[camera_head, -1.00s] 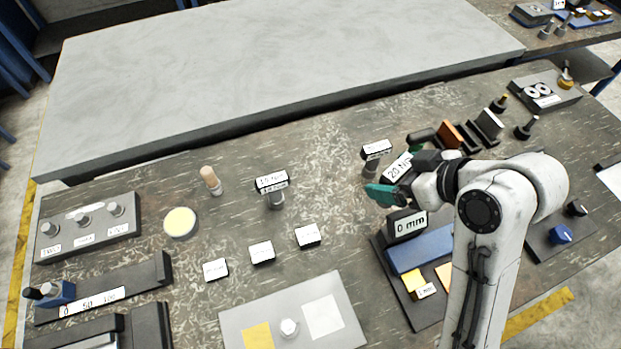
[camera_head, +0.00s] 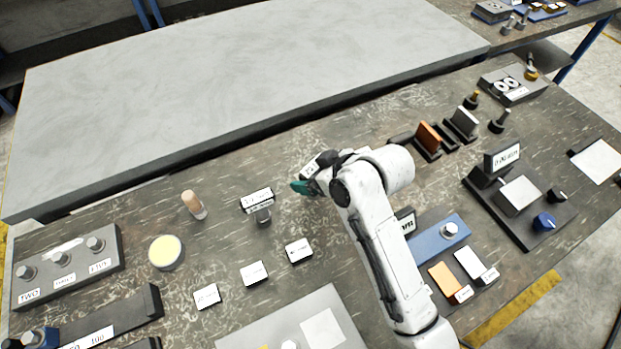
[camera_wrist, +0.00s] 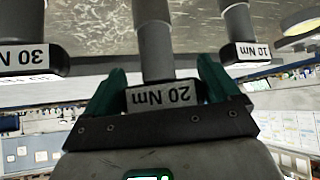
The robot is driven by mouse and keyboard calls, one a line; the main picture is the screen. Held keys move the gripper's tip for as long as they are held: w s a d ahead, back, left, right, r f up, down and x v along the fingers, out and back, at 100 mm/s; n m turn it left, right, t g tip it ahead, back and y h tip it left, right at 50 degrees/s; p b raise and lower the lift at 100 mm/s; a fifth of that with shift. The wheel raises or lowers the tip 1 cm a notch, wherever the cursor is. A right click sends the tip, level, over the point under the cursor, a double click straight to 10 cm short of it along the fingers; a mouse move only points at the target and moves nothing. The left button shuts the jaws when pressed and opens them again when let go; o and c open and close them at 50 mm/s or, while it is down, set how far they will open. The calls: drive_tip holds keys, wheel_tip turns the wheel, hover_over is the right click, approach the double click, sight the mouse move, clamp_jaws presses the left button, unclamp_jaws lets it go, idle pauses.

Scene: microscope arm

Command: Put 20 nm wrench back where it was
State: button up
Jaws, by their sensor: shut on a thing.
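My gripper (camera_head: 306,186), with teal fingers, is shut on the 20 Nm wrench, whose white label shows in the head view (camera_head: 316,163). In the wrist view the teal fingers (camera_wrist: 160,88) flank its inverted "20 Nm" label (camera_wrist: 163,96), and its grey shaft runs up the picture. The 10 Nm wrench (camera_head: 258,204) stands on the bench left of my gripper; in the wrist view it is at the right (camera_wrist: 250,52). The 30 Nm wrench (camera_wrist: 28,60) is at the left there; my arm seems to hide it in the head view. I cannot tell whether the held wrench touches the bench.
A wooden-handled tool (camera_head: 194,204) and a pale yellow disc (camera_head: 165,251) stand farther left. Small labelled blocks (camera_head: 254,273) lie in front. A blue-topped tray (camera_head: 428,243) is right of my arm. A large grey slab (camera_head: 230,85) lies behind.

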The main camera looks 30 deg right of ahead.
drive_tip(key=shift+w+a+f, duration=0.15)
drive_tip(key=shift+w+f, duration=0.25)
drive_tip(key=shift+w+a+f+p, duration=0.1)
drive_tip(key=shift+f+p, duration=0.3)
drive_tip(key=shift+f, duration=1.35)
drive_tip(key=shift+f, duration=0.1)
drive_tip(key=o, duration=1.2)
drive_tip(key=shift+f, duration=0.1)
drive_tip(key=shift+o, duration=0.2)
drive_tip(key=shift+r, duration=0.3)
drive_tip(key=v, duration=1.2)
